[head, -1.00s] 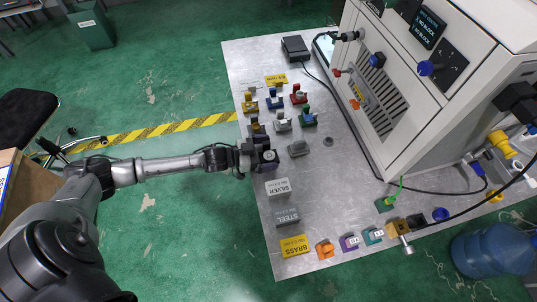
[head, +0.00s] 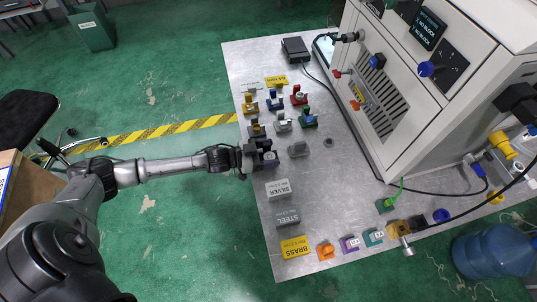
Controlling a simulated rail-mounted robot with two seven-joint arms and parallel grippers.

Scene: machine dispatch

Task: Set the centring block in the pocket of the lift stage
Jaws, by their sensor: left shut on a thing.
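My left gripper (head: 258,154) is over the left edge of the metal table (head: 340,215), reaching in from the left. It is shut on a small dark grey block (head: 269,158), low at the table surface. The block looks like the centring block, but the fingers partly hide it. I cannot tell whether it touches the table. My right gripper is not in view.
Label blocks marked SILVER (head: 278,188), STEEL (head: 287,217) and BRASS (head: 294,247) line the near left edge. A large white machine (head: 430,90) fills the right; mid-table is mostly clear.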

